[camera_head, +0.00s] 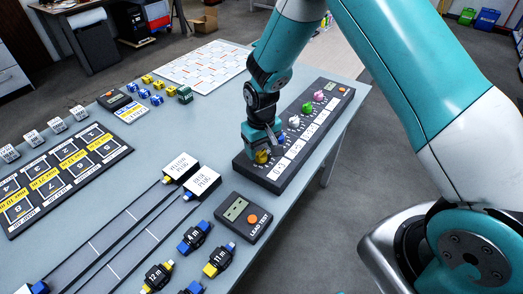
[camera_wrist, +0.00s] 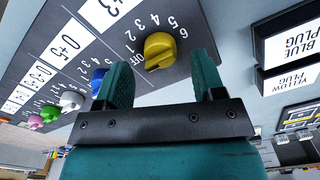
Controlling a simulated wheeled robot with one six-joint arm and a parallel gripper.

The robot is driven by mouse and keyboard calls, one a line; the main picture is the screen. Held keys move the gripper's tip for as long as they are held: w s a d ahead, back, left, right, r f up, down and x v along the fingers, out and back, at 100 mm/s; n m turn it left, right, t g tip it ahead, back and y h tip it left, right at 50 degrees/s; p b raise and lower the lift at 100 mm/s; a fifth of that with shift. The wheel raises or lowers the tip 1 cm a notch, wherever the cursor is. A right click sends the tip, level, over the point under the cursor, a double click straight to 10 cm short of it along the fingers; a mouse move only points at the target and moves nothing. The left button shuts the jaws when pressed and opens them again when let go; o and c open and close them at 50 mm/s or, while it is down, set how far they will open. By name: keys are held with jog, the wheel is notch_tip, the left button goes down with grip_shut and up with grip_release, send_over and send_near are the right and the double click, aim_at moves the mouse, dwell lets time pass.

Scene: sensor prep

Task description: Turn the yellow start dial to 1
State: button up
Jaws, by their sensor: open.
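The yellow start dial (camera_head: 262,157) sits at the near end of a long black panel (camera_head: 240,164). In the wrist view the yellow dial (camera_wrist: 159,46) is round with a raised grip bar, and numbers up to 6 and the word OFF are printed around it. The bar's dark end appears to lie toward OFF, but I cannot read the setting surely. My gripper (camera_wrist: 162,64) is open, with one teal finger on each side of the dial and visible gaps between. In the head view my gripper (camera_head: 262,138) is right over the dial and partly hides it.
A blue dial (camera_wrist: 97,80) is close beside my left finger. White (camera_head: 294,121), green (camera_head: 307,107) and pink (camera_head: 318,96) dials follow along the panel. A lead tester (camera_head: 244,217) and two white plug blocks (camera_head: 202,180) stand left of the panel's near end.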

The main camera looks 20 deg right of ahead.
jog(key=shift+f, duration=1.25)
jog(key=c, duration=0.9)
jog(key=shift+m+b, duration=0.45)
jog(key=shift+m, duration=2.35)
jog(key=o, duration=0.9)
